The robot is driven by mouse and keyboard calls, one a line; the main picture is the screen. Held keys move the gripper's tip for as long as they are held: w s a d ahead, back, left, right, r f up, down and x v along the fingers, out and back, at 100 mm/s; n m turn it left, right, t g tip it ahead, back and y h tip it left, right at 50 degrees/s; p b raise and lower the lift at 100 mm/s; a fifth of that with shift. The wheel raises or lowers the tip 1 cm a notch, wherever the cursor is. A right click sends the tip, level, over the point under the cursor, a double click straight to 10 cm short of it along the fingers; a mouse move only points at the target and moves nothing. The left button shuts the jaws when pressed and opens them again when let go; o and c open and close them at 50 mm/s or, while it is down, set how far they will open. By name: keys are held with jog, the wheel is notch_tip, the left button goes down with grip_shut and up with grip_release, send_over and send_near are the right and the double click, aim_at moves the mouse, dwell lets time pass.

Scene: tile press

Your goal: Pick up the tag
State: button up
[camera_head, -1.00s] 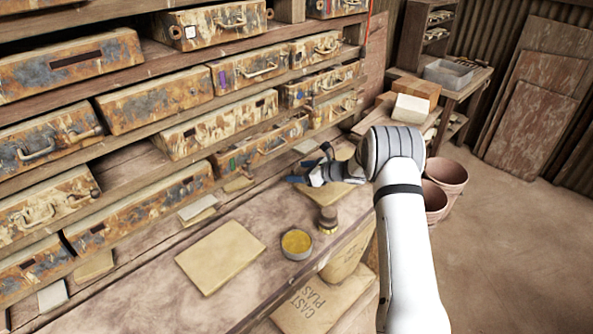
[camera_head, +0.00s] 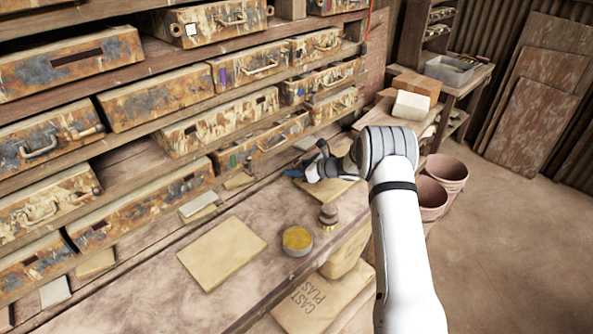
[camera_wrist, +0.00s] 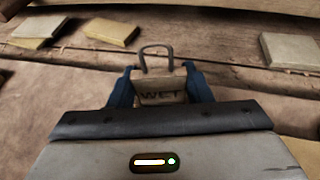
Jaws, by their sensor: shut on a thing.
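The tag is a small tan block marked "WET" with a dark wire loop on top; it shows in the wrist view (camera_wrist: 163,96). It sits between the two blue fingers of my gripper (camera_wrist: 160,84), which is shut on it. In the head view my gripper (camera_head: 307,172) is over the far part of the workbench, near the lowest drawers. The tag itself is too small or hidden to make out there. I cannot tell how far it is above the bench.
The workbench (camera_head: 150,282) carries a tan slab (camera_head: 222,252), a tin with yellow contents (camera_head: 297,240) and a small dark pot (camera_head: 328,216). Shelves of moulds (camera_head: 155,100) line the left. Several small tiles (camera_wrist: 38,28) lie along the bench's back. Open floor is at right.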

aim_at(297, 163)
jog(key=shift+r, duration=0.15)
jog(key=shift+r+b, duration=0.45)
jog(key=shift+r, duration=0.2)
notch_tip(297, 163, up, 2)
jog(key=shift+d+b, duration=0.1)
jog(key=shift+b, duration=0.35)
jog(key=s+d+b, duration=0.1)
jog(key=s+d, duration=0.1)
jog(key=d, duration=0.2)
jog(key=s+d+b, duration=0.1)
jog(key=s+d, duration=0.2)
jog(key=d, duration=0.2)
jog(key=s+d+b, duration=0.1)
jog(key=s+d, duration=0.2)
jog(key=d, duration=0.2)
jog(key=shift+s, duration=0.15)
jog(key=shift+s+d+b, duration=0.35)
jog(key=shift+s+d, duration=0.1)
jog(key=shift+d, duration=0.25)
